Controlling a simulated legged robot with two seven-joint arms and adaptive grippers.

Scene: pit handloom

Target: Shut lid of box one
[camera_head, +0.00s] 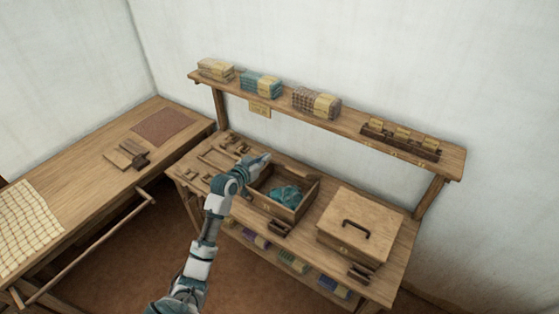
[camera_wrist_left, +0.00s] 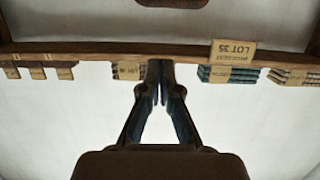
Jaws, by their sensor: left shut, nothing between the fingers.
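The open wooden box (camera_head: 309,196) stands on the bench with teal material (camera_head: 286,195) inside. No raised lid can be made out on it in the head view. A second wooden box (camera_head: 366,204) to its right has its lid shut, with a dark handle on top. No readable label tells which is box one. My left gripper (camera_head: 265,158) is at the back left of the open box, shut and empty. Its shut fingers (camera_wrist_left: 160,68) point toward the shelf side in the upside-down left wrist view. My right gripper is not in view.
A shelf (camera_head: 345,124) with bundles and a small rack runs above the bench's back. Small wooden parts (camera_head: 217,184) lie left of the open box. Dark wooden pieces (camera_head: 279,229) sit before the boxes. A loom table (camera_head: 85,165) stands at left.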

